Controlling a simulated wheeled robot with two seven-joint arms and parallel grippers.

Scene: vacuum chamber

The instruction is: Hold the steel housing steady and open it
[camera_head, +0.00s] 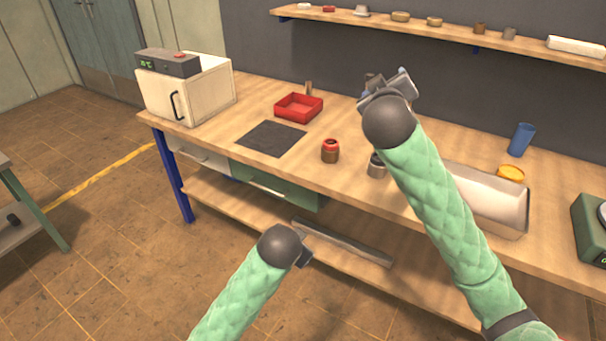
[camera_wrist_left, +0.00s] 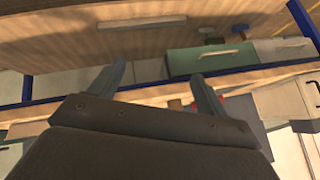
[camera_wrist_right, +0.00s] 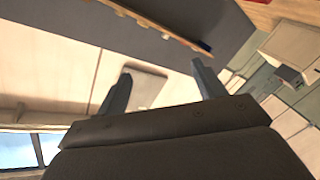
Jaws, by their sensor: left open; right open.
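A small grey steel jar-like piece (camera_head: 376,165) stands upright on the workbench, partly hidden by my right arm. It looks like the steel housing; its lid is too small to make out. A brown jar with a red top (camera_head: 330,151) stands to its left. My right gripper (camera_head: 388,84) is raised above the back of the bench, open and empty; its open fingers show in the right wrist view (camera_wrist_right: 161,72). My left gripper (camera_head: 304,257) is low in front of the bench, away from the housing; its open, empty fingers show in the left wrist view (camera_wrist_left: 160,74).
A red tray (camera_head: 298,108), dark mat (camera_head: 270,138) and white box with a display (camera_head: 185,90) are on the left. A metal trough (camera_head: 490,198), yellow ring (camera_head: 511,173), blue cup (camera_head: 521,140) and green device (camera_head: 590,228) are on the right. A wall shelf (camera_head: 450,32) runs behind.

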